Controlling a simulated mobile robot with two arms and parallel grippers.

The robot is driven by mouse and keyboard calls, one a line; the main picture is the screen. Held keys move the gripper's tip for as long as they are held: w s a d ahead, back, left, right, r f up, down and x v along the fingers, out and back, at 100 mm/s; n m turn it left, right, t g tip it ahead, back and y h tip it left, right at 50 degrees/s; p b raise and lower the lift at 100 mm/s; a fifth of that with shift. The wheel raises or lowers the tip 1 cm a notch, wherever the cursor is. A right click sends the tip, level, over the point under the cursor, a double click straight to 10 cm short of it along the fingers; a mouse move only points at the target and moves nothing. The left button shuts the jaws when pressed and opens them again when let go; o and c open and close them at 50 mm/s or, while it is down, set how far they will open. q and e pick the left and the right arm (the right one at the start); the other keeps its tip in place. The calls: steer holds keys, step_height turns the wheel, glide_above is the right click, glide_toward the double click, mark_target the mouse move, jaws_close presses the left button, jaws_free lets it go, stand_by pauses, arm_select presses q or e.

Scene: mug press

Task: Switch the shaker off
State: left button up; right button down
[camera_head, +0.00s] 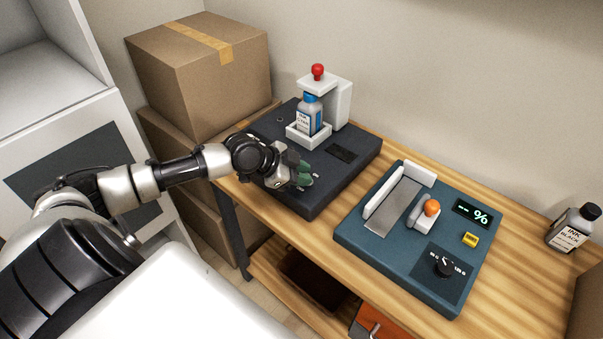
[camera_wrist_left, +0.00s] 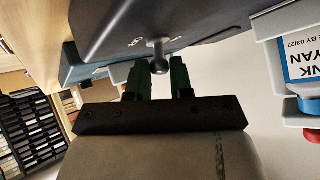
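The shaker (camera_head: 327,188) is a dark grey box at the back left of the table. A white holder (camera_head: 343,100) on it, with a red knob (camera_head: 317,71) on top, holds a cyan ink bottle (camera_head: 309,117). My left gripper (camera_head: 304,174) is at the shaker's front-left part. In the left wrist view my left gripper (camera_wrist_left: 161,78) is open, its green fingers apart. A small metal toggle lever (camera_wrist_left: 157,56) shows between the fingers, near an "OFF" mark (camera_wrist_left: 134,42). I cannot tell whether they touch it, or its setting. My right gripper is not in view.
A black ink bottle (camera_head: 574,228) is at the far right. Cardboard boxes (camera_head: 200,85) stand at the left.

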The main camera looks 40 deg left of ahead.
arm_select(q)
steer(key=o, duration=0.4)
steer(key=shift+s+a+r, duration=0.3)
steer(key=shift+s+a, duration=0.05)
steer(key=shift+s, duration=0.05)
steer(key=p+v, duration=0.4)
steer(key=v, duration=0.5)
steer(key=shift+s+a+r+p, duration=0.1)
steer(key=shift+s+r+p, duration=0.15)
steer(key=shift+p, duration=0.15)
